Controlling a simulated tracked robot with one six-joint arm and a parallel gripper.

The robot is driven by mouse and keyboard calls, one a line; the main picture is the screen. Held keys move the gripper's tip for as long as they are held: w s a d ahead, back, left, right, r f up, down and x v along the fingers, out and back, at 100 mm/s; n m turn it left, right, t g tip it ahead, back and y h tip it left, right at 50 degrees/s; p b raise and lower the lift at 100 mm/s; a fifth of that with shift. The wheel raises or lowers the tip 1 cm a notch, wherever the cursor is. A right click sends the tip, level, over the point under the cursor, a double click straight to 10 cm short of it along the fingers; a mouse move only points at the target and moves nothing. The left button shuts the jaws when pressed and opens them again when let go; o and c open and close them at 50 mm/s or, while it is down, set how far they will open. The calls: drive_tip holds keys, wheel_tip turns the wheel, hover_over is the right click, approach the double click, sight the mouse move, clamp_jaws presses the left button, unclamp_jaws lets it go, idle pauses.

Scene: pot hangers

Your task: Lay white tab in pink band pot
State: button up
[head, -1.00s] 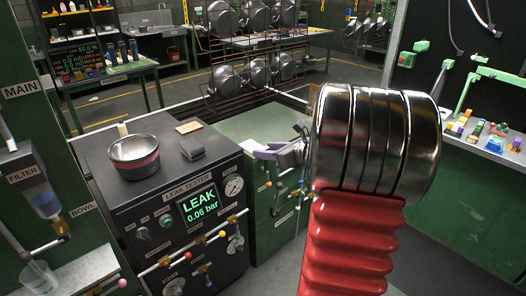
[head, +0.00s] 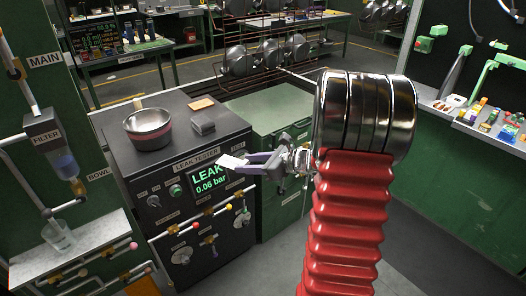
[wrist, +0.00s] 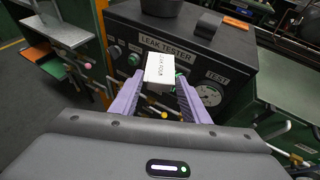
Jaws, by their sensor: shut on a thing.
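The white tab (wrist: 160,71) has dark lettering and sits between the purple fingers of my gripper (wrist: 158,88) in the wrist view. In the head view the white tab (head: 232,161) is at the tips of my gripper (head: 240,164), in front of the leak tester's upper front edge. My gripper is shut on it. The pink band pot (head: 149,129) is a metal pot with a pink band, standing upright on top of the black leak tester, left of and beyond my gripper. Its inside bottom is hard to see. In the wrist view only its dark lower part (wrist: 162,7) shows.
A grey block (head: 202,124) and a tan pad (head: 201,104) lie right of the pot. A green cabinet (head: 268,110) stands to the right. More pots hang on a rack behind.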

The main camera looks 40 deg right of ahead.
drive_tip(key=a+f+n+g+y, duration=0.2)
drive_tip(key=a+f, duration=0.6)
drive_tip(key=a, duration=0.5)
drive_tip(key=shift+w+a+n+y, duration=0.2)
drive_tip(key=shift+w+n+y, duration=0.15)
drive_tip(key=shift+n+y, duration=0.35)
drive_tip(key=a+f, duration=0.1)
drive_tip(key=a, duration=0.2)
drive_tip(key=s+a+f+n+g+y, duration=0.1)
drive_tip(key=a+f, duration=0.1)
drive_tip(key=a, duration=0.1)
drive_tip(key=a+f+n+g, duration=0.1)
drive_tip(key=a+f, duration=0.1)
drive_tip(key=a, duration=0.2)
drive_tip(key=shift+s+f+y, duration=0.25)
drive_tip(key=shift+s+y, duration=0.05)
drive_tip(key=c, duration=0.5)
drive_tip(key=shift+d, duration=0.15)
